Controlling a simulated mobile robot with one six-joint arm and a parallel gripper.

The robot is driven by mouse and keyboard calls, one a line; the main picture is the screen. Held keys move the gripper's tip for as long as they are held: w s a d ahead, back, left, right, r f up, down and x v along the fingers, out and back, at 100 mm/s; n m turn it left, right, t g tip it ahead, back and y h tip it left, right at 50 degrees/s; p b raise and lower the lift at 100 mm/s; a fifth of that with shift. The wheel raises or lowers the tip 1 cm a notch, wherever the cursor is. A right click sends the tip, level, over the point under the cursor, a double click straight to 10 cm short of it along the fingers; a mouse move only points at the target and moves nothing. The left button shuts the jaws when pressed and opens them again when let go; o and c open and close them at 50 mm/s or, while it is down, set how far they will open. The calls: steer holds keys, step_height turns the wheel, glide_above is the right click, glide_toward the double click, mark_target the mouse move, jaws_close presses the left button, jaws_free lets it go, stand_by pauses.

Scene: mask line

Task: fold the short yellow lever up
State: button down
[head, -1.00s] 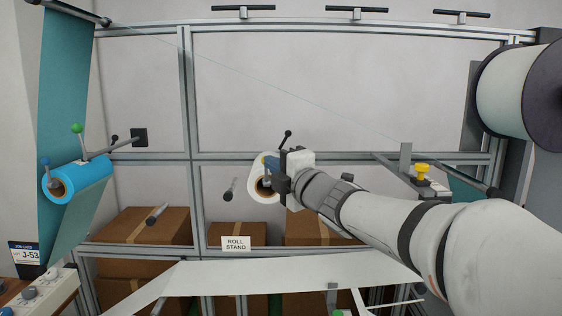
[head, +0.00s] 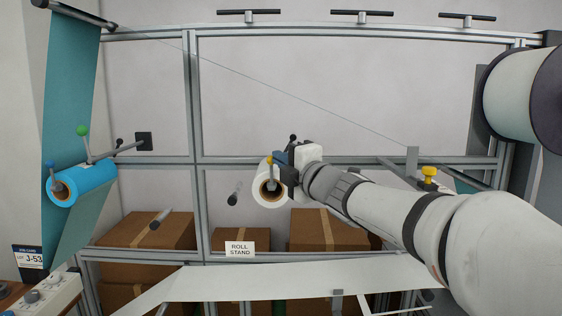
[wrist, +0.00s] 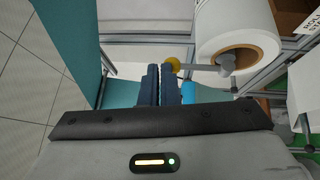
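The short yellow lever (head: 269,173) is a grey rod with a yellow ball knob at the end of the white roll. In the head view it points up from the core, its knob above the core. In the wrist view the yellow knob (wrist: 174,64) shows at the tip of the right finger, and the rod runs right to the roll's core. My gripper (head: 280,158) is just right of the knob. In the wrist view its blue fingers (wrist: 160,70) lie side by side with only a thin gap, nothing visible between them. Contact with the knob cannot be told.
The white roll (head: 266,198) sits just below my gripper. A blue roll (head: 92,180) with green and blue knobs is at left. A yellow knob (head: 429,172) stands on the right of the frame. A white web (head: 270,283) crosses below. Cardboard boxes (head: 320,231) stand behind.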

steer(key=shift+r, duration=0.1)
steer(key=shift+s, duration=0.1)
steer(key=s+d+r, duration=0.3)
steer(key=s+d, duration=0.5)
steer(key=s, duration=0.3)
steer(key=s+d+f+m+g+h, duration=0.1)
steer(key=d+f+m+h, duration=1.3)
steer(key=m, duration=0.4)
steer(key=s+a+f+m+g+y, duration=0.2)
steer(key=s+f+m+g, duration=0.6)
steer(key=s+f, duration=1)
step_height(320, 180, down, 3)
steer(key=a+g, duration=0.2)
steer(key=g, duration=0.1)
steer(key=shift+y, duration=0.4)
